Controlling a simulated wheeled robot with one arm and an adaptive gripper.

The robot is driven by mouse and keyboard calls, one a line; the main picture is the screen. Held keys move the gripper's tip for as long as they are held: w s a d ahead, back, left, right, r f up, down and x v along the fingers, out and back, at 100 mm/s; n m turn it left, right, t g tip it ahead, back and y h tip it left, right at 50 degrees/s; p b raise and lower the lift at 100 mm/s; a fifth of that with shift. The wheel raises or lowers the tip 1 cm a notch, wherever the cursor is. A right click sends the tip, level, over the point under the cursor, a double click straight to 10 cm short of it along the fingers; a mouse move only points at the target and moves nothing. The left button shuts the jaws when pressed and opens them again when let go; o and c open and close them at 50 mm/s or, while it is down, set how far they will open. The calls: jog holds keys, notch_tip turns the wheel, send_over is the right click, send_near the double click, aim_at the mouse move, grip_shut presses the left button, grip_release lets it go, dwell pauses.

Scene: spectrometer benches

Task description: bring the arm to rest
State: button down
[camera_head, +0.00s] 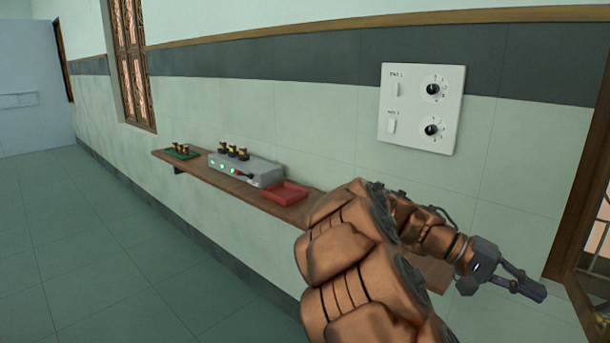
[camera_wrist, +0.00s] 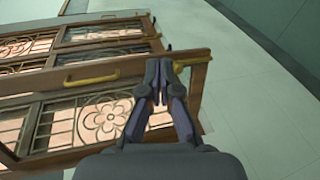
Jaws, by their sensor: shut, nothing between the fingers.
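My arm reaches out across the lower right of the head view, bent, with copper-coloured links. My gripper (camera_head: 540,293) is at its far end, in free air in front of the wall and near the wooden frame at the right edge. In the wrist view my gripper (camera_wrist: 160,88) shows its two dark fingers with the tips together. Nothing is between them. Behind the fingers is a wooden window (camera_wrist: 88,110) with flower-shaped grilles and yellow handles. I cannot tell the distance from the fingertips to it.
A wooden wall shelf (camera_head: 240,196) carries a green tray (camera_head: 182,153), a grey instrument box (camera_head: 246,168) and a red tray (camera_head: 286,192). My arm hides the shelf's right part. A white switch panel (camera_head: 421,108) is on the wall above. The floor (camera_head: 110,230) at left is clear.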

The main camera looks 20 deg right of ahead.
jog(key=s+a+f+n+t+y+p, duration=0.1)
jog(key=a+f+n+t+y+p, duration=0.1)
jog(key=a, duration=1)
jog(key=s+a+f+n+t+y+p, duration=0.1)
jog(key=a+n+t, duration=0.4)
jog(key=a, duration=0.7)
jog(key=s+a+f+n+t+y+p, duration=0.2)
jog(key=a+f+n+t+y+p, duration=0.1)
jog(key=a, duration=0.9)
jog(key=shift+a+f+n+y, duration=0.35)
jog(key=shift+f+y, duration=0.45)
jog(key=shift+y, duration=0.3)
jog(key=shift+d, duration=0.1)
